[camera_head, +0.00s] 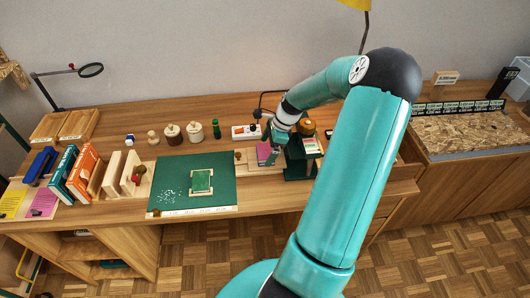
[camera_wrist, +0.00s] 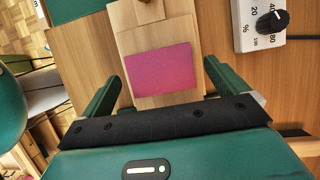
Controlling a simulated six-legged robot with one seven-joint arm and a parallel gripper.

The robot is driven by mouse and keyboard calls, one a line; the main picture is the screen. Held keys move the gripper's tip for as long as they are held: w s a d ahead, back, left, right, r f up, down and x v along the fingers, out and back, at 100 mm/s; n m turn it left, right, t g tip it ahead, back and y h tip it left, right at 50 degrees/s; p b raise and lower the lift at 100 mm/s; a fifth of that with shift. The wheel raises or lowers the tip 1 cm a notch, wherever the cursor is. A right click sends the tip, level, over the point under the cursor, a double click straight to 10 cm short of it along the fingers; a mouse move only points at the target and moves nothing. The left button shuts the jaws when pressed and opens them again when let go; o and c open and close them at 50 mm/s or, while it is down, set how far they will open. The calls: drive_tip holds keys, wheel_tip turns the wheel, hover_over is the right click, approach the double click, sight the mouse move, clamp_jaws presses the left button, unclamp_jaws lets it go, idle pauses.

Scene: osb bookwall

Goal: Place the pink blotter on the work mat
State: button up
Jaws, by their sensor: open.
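The pink blotter (camera_head: 265,153) lies right of the work mat, on a pale wooden board or tray (camera_head: 246,168). In the wrist view the blotter (camera_wrist: 162,70) is a flat magenta rectangle on pale wood (camera_wrist: 128,45). My gripper (camera_wrist: 165,73) is open, with one green finger on each side of the blotter. I see no finger touching it, and its height above the blotter is hard to tell. The dark green work mat (camera_head: 225,168) lies left of the blotter and bears a small wooden frame (camera_head: 191,185) around a lighter green patch (camera_head: 202,180).
A white box with a black dial (camera_wrist: 265,25) stands right of the blotter in the wrist view. A dark green stand (camera_head: 298,160) is close to my gripper. Books (camera_head: 85,170) are at the left.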

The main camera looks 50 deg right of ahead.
drive_tip(key=c, duration=1.1)
drive_tip(key=shift+r, duration=0.1)
drive_tip(key=shift+r, duration=0.55)
drive_tip(key=s+a+r, duration=0.3)
drive_tip(key=r, duration=0.1)
drive_tip(key=s+a+r, duration=0.2)
drive_tip(key=a+r, duration=0.1)
drive_tip(key=a, duration=0.1)
drive_tip(key=s+a+r, duration=0.3)
drive_tip(key=a+r, duration=0.1)
drive_tip(key=shift+s+r, duration=0.35)
